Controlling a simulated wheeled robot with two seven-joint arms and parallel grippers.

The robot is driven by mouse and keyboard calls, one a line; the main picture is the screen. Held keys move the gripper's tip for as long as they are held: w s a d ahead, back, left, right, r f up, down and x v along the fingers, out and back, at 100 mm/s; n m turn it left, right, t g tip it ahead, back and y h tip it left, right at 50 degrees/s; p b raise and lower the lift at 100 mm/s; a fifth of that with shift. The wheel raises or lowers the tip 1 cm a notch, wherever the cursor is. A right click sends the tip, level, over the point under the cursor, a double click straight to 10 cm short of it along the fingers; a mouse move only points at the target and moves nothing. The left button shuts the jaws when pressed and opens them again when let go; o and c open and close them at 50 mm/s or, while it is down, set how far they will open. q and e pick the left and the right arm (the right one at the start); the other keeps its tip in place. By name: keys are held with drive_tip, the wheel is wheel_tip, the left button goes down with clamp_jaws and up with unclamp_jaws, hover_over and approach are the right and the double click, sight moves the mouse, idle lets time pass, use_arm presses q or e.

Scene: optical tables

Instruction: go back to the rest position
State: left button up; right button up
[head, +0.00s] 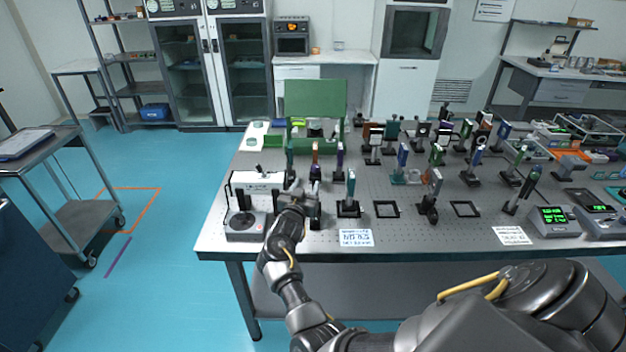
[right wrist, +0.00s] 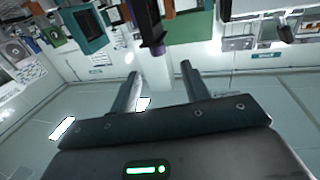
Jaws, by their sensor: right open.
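My right gripper (head: 300,198) is over the left front part of the perforated optical table (head: 385,232), beside a white boxy instrument (head: 257,181). In the right wrist view its two fingers (right wrist: 160,72) are spread apart with nothing between them. A purple mount (right wrist: 149,22) shows past the fingertips there; I cannot tell how far away it is. My right arm reaches in from the lower right of the head view. My left gripper does not show.
Several optic mounts stand across the table, with a green panel (head: 315,100) behind. Two empty black square frames, one of them here (head: 387,209), and a printed label (head: 356,238) lie near the front edge. A grey cart (head: 72,213) stands left, with open blue floor between.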

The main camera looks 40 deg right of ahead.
drive_tip(key=shift+s+f, duration=0.1)
drive_tip(key=shift+s, duration=0.1)
drive_tip(key=shift+d, duration=0.15)
